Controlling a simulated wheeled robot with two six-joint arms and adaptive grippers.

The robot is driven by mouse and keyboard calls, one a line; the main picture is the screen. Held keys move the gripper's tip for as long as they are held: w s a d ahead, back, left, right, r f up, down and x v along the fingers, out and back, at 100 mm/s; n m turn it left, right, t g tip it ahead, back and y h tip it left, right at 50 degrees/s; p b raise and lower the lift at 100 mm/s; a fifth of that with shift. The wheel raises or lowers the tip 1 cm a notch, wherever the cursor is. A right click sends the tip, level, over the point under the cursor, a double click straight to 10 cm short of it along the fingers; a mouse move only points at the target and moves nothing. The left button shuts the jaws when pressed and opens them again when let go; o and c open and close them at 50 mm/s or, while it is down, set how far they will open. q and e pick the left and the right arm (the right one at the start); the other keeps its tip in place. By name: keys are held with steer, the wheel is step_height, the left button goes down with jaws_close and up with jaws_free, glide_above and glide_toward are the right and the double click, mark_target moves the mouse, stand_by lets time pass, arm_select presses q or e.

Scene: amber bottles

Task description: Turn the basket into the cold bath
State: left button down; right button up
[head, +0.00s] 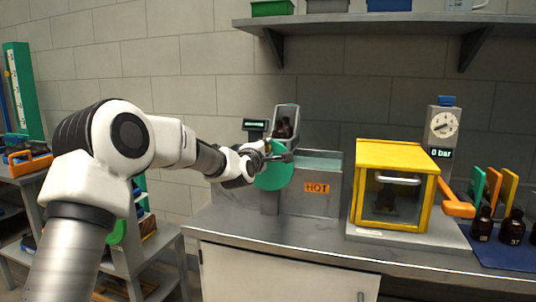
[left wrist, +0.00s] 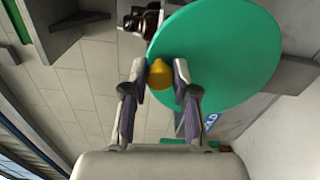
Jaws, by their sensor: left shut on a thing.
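My left gripper (head: 266,152) is shut on a small yellow knob (left wrist: 160,74) on the face of a round green disc (head: 274,174). The disc also fills the upper middle of the left wrist view (left wrist: 225,55). A grey basket (head: 287,110) with dark amber glass in it is raised above and behind the disc, slightly tilted. The tank (head: 328,200) to the right of the disc bears an orange HOT label. A blue label (left wrist: 211,121) shows partly behind the disc in the left wrist view; the cold bath is mostly hidden in the head view. My right gripper is not in view.
A small display (head: 255,125) stands left of the basket. A yellow cabinet (head: 395,155) with a bottle inside stands on the bench, right of the tank. Amber bottles (head: 513,228) stand on a blue mat at far right. A shelf (head: 350,20) overhangs the back.

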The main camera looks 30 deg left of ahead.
arm_select(q)
steer(key=shift+a+r, duration=0.1)
steer(key=shift+a, duration=0.1)
stand_by(0.5)
steer(key=c, duration=0.9)
jaws_free()
steer(key=shift+s, duration=0.1)
steer(key=v, duration=1.2)
